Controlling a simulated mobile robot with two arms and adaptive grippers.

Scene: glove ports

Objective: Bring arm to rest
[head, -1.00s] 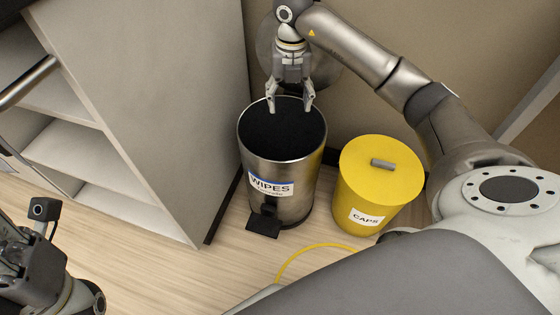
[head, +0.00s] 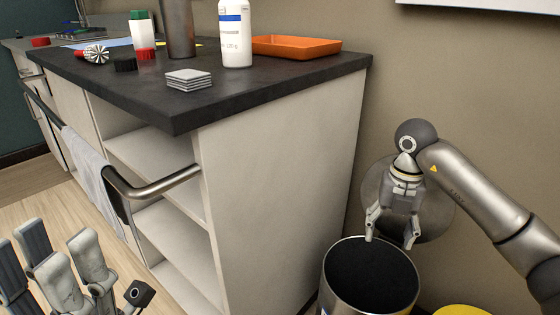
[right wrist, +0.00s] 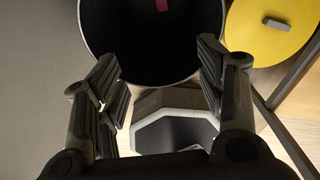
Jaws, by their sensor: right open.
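My right gripper (head: 392,242) hangs just above the near-black opening of a steel bin (head: 338,296). Its fingers are apart with nothing between them. In the right wrist view, the open fingers (right wrist: 160,85) frame the bin's rim and the floor beyond. A small pinkish-red thing (right wrist: 161,5) shows inside the bin. My left gripper (head: 65,270) is at the lower left corner of the head view, partly cut off. Its fingers point up, and I cannot tell how far apart they are.
A yellow lidded bin (right wrist: 275,30) stands beside the steel bin. A dark-topped counter (head: 290,88) with a steel rail and a towel (head: 95,170) rises to the left. An orange tray (head: 296,47), a white bottle (head: 235,35) and stacked pads (head: 188,79) stand on it.

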